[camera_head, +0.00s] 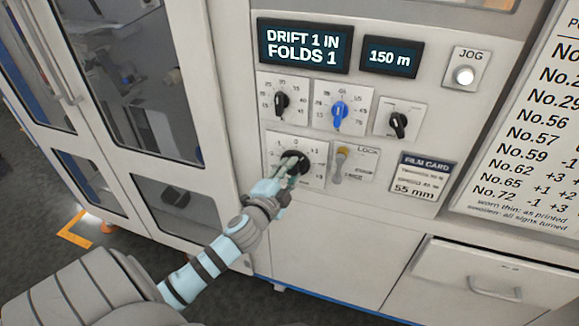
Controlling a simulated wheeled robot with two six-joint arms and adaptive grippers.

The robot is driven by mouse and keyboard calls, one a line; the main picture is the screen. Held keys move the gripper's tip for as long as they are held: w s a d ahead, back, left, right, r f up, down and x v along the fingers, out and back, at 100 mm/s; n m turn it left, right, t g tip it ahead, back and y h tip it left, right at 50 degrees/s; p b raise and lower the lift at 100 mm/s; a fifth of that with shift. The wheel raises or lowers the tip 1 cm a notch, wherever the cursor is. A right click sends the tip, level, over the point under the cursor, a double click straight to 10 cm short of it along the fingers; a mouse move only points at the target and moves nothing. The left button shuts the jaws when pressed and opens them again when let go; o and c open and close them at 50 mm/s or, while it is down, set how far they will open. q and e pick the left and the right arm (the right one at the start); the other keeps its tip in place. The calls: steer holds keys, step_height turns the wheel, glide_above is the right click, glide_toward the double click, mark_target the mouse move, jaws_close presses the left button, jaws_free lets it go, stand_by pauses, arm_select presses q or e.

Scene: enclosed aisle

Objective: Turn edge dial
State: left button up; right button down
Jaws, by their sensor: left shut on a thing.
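The edge dial is most likely the black knob (302,156) on the lower left plate of the control panel, with a scale reading 0 at top and +1 to the right. My left gripper (292,165) is shut on this knob. The fingers and wrist hide part of the knob and its plate, so I cannot tell where its pointer stands. The display (305,47) above reads "DRIFT 1 IN FOLDS 1". A second display (390,57) reads "150 m". My right gripper is not in view.
Above are a black dial (282,103), a blue dial (339,113) and a small black knob (398,124). A yellow-tipped lever (341,162) marked LOCK sits close right of my gripper. A JOG button (464,75), a film card (421,177) reading 55 mm and a number chart (530,120) are further right.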

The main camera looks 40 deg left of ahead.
arm_select(q)
steer(key=shift+f, duration=0.1)
steer(key=shift+c, duration=0.2)
steer(key=o, duration=1.2)
steer(key=v, duration=1.2)
